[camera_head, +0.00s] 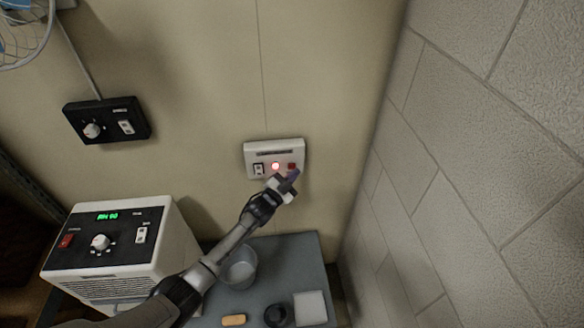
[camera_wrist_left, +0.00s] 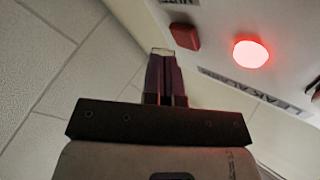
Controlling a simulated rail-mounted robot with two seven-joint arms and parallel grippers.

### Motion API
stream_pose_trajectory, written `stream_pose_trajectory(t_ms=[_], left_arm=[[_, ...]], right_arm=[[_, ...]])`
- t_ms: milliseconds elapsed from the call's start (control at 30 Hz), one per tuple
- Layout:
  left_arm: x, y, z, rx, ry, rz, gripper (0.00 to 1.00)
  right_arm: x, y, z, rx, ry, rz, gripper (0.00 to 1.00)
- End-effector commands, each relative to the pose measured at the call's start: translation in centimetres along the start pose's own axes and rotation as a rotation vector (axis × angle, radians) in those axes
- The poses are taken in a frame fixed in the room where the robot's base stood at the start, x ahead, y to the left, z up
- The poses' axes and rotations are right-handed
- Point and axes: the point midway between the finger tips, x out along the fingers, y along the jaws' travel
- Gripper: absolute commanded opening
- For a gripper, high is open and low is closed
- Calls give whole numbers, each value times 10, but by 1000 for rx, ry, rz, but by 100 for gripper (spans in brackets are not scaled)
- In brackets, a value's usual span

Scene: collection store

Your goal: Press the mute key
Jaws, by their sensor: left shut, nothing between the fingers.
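A white alarm panel (camera_head: 250,150) is on the beige wall, with a lit red lamp (camera_head: 275,166) and a dark red key (camera_head: 291,166) to its right. In the left wrist view the red key (camera_wrist_left: 185,36) sits by a partly cut-off label that seems to read MUTE. The glowing lamp (camera_wrist_left: 250,54) is beside a LEAK ALARM label. My left gripper (camera_head: 292,176) is shut and empty, its tips just below the key in the head view. In the left wrist view the fingertips (camera_wrist_left: 162,52) are beside the key; I cannot tell whether they touch. My right gripper is not in view.
The panel also has a rocker switch (camera_head: 258,169). A black control box (camera_head: 107,120) hangs at the left. A white unit (camera_head: 180,235) with a green display and a grey table (camera_head: 300,255) with a clear container (camera_head: 239,268) are below. A block wall (camera_head: 470,160) rises close at the right.

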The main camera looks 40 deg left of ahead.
Motion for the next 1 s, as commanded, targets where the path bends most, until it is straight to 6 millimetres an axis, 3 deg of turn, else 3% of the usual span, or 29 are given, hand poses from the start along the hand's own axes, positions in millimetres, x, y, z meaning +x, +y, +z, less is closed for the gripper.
stream_pose_trajectory(t_ms=[1000], left_arm=[[6,-4,5,0,0,1,0]], right_arm=[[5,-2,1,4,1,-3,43]])
